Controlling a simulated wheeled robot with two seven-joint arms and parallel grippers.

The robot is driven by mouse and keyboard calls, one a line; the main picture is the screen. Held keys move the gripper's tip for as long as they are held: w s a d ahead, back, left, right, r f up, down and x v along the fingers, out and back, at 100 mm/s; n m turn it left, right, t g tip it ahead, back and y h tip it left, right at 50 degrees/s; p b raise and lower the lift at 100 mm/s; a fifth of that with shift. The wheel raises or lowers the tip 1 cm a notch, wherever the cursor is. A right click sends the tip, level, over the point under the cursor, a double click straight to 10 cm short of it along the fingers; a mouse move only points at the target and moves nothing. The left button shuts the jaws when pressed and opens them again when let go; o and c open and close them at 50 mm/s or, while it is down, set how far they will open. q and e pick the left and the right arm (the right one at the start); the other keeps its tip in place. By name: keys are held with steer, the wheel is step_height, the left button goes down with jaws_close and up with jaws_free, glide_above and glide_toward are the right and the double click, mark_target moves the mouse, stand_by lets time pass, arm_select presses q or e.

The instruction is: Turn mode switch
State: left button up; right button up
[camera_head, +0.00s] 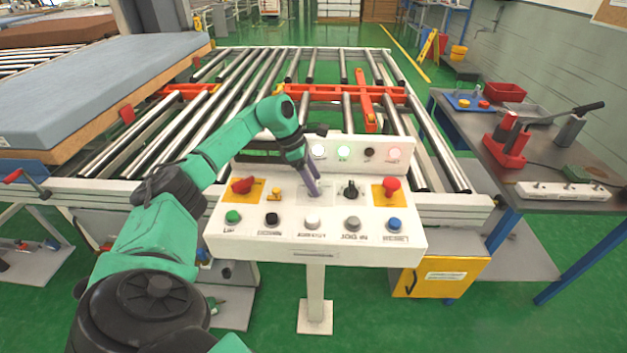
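A white control panel (255,247) stands on a post in front of me. My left gripper (315,192) points down at the middle of its upper row, over a pale square plate (325,200). Its fingers look close together, but whether they are shut on a knob there is hidden. A black rotary knob (351,189) sits just right of the fingers, apart from them. The labels are too small to tell which knob is the mode switch. My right gripper is out of view.
A red switch (242,185) and a yellow button (274,193) sit left of the fingers. A red mushroom button (391,186) is at the right. Several push buttons line the front. Behind are a roller conveyor (240,80) and a grey-blue mattress (90,85).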

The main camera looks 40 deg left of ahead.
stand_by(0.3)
arm_select(q)
steer(key=shift+a+r, duration=0.15)
steer(key=shift+r, duration=0.1)
steer(key=v, duration=1.4)
steer(key=shift+b, duration=0.45)
steer(key=shift+s+f, duration=0.1)
